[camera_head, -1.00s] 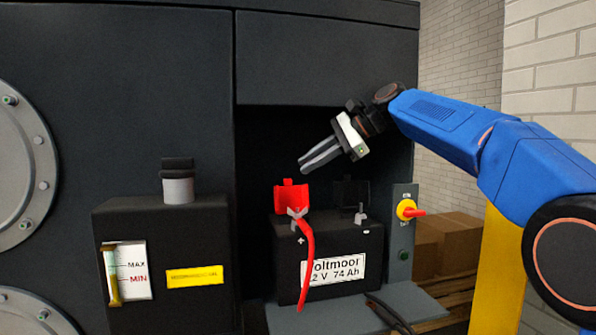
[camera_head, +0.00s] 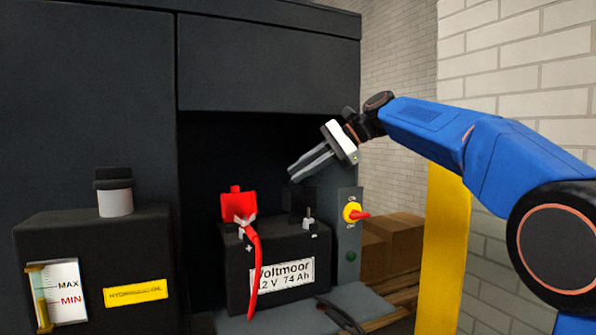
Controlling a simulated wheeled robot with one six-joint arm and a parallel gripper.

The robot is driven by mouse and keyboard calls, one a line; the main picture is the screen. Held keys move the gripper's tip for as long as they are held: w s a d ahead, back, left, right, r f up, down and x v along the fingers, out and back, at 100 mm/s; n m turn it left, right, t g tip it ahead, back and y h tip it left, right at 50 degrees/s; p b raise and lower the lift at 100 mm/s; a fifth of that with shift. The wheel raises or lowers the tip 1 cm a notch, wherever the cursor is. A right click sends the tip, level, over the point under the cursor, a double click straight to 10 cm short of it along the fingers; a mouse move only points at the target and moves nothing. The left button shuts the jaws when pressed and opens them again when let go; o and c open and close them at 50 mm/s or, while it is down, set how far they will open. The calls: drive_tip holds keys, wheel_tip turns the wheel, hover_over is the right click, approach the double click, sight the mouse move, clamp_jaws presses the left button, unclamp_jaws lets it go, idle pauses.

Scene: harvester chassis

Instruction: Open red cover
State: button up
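The red cover (camera_head: 238,204) stands raised at the back of the battery's plus terminal, with its small tab on top. A grey clamp (camera_head: 245,224) on the terminal in front of it is exposed, and a red cable (camera_head: 254,270) hangs from it over the battery's front. The battery (camera_head: 232,266) is black with a white label. My gripper (camera_head: 293,175) is above and to the right of the red cover, apart from it, pointing down and left. Its two grey fingers lie close together with nothing visible between them.
A black cover (camera_head: 300,203) stands behind the other terminal. A red-yellow switch (camera_head: 353,213) is on a grey panel at right. A hydraulic oil tank (camera_head: 90,250) stands at left. The dark recess wall is behind the battery. Cardboard boxes (camera_head: 392,246) lie beyond.

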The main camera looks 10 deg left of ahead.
drive_tip(key=o, duration=0.3)
drive_tip(key=shift+o, duration=1.4)
drive_tip(key=shift+s+a+f, duration=0.1)
drive_tip(key=shift+a+f, duration=0.05)
drive_tip(key=s+a+f+n+t+h, duration=0.4)
drive_tip(key=s+f+n+t+h, duration=0.1)
drive_tip(key=s, duration=0.1)
drive_tip(key=s+a+r+n+t+y, duration=0.2)
drive_tip(key=s+a+r+n+t, duration=0.2)
drive_tip(key=s+r+n+t, duration=0.45)
drive_tip(key=n+g, duration=0.2)
hover_over(237, 213)
drive_tip(key=shift+m+t+h, duration=0.25)
drive_tip(key=shift+h, duration=0.05)
wheel_tip(237, 213, down, 8)
drive_tip(key=shift+r, duration=0.25)
